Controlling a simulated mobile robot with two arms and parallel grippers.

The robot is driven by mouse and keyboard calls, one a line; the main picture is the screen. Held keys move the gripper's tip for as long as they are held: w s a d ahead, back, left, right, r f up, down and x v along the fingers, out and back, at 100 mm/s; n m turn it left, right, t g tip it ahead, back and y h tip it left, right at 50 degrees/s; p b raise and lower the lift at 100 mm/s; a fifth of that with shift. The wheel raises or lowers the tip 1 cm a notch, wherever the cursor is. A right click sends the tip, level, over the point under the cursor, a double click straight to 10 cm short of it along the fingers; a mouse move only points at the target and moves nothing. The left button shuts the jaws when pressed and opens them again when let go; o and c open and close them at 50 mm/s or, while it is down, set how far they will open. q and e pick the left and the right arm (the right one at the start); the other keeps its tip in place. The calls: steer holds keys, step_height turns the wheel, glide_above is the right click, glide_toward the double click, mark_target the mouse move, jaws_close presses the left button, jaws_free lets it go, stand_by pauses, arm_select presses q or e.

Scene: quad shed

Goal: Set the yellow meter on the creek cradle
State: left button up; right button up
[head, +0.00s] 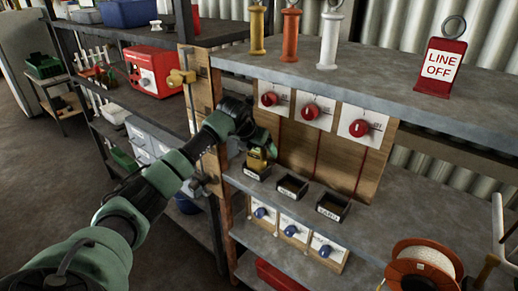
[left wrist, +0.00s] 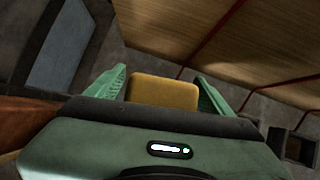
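The yellow meter (head: 257,163) is at the leftmost of three small dark labelled cradles (head: 251,174) on the middle shelf. The cradle's label is too small to read surely. I cannot tell whether the meter rests in it or is just above. My left gripper (head: 262,153) reaches down over the meter from above. In the left wrist view the yellow meter (left wrist: 164,91) sits between the two green fingers (left wrist: 160,88), which close on its sides. The middle cradle (head: 292,187) and right cradle (head: 333,206) look empty. My right gripper is out of view.
A wooden board with red knobs (head: 311,111) stands behind the cradles. Blue-knobbed panels (head: 294,229) are below. The upper shelf holds coloured ringed posts (head: 290,35) and a red "LINE OFF" sign (head: 440,68). A cable reel (head: 424,268) stands at lower right. A wooden post (head: 205,110) is beside my left arm.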

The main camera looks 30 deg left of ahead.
arm_select(q)
steer(key=v, duration=0.7)
steer(key=shift+r+b, duration=0.2)
steer(key=shift+b, duration=0.25)
steer(key=shift+s+d, duration=0.1)
steer(key=shift+s, duration=0.1)
